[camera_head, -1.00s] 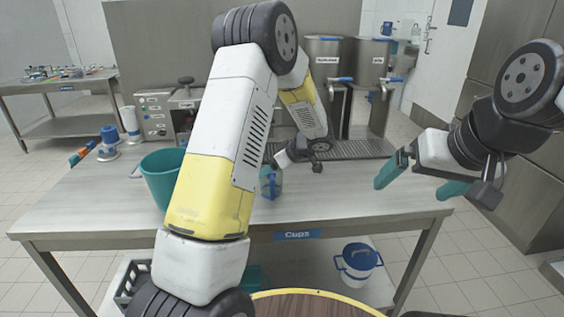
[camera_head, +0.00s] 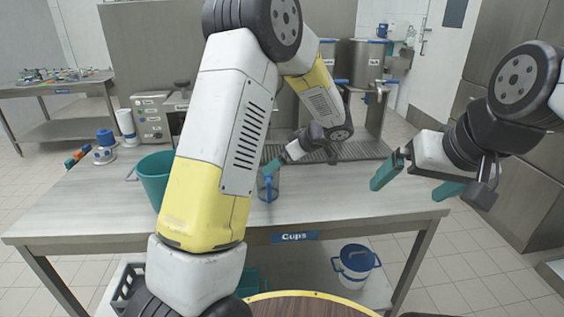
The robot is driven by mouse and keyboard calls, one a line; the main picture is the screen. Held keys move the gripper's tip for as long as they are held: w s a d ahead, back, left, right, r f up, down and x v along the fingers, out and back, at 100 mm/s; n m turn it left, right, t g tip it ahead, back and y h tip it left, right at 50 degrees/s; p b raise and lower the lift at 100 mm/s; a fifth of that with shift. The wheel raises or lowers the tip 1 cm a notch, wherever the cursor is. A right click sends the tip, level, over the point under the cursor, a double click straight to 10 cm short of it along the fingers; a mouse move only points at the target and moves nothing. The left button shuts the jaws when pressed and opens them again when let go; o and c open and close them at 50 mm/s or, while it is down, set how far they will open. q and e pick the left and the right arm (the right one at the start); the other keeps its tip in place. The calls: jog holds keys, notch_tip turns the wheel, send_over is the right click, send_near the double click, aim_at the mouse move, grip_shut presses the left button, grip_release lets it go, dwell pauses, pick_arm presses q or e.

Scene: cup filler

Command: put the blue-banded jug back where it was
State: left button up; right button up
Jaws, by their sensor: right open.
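A small clear jug with blue on it (camera_head: 268,188) stands upright on the steel table (camera_head: 330,204), near the front edge. My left gripper (camera_head: 274,165) is just above and behind the jug. One teal finger shows close to the jug's top; the other I cannot make out, and I cannot tell whether it touches the jug. My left forearm hides the table left of the jug. My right gripper (camera_head: 409,187) is open and empty, with its teal fingers wide apart over the table's right end.
A teal bucket (camera_head: 153,184) stands left of my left forearm. Two steel urns with blue taps (camera_head: 365,75) stand behind a grated drip tray (camera_head: 355,151). A white bucket with a blue rim (camera_head: 354,268) is on the lower shelf. The table's front right is clear.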

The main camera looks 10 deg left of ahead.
pick_arm(q)
jog(key=s+r+m+h, duration=0.5)
jog(key=s+r+m, duration=0.1)
jog(key=s, duration=0.9)
jog(key=s+r+m+t+h, duration=0.1)
jog(key=s+r+m+h, duration=0.4)
jog(key=s+r, duration=0.4)
jog(key=shift+s+a+m+t, duration=0.3)
jog(key=shift+s+m, duration=0.6)
jog(key=shift+s, duration=2.2)
jog(key=shift+r, duration=0.1)
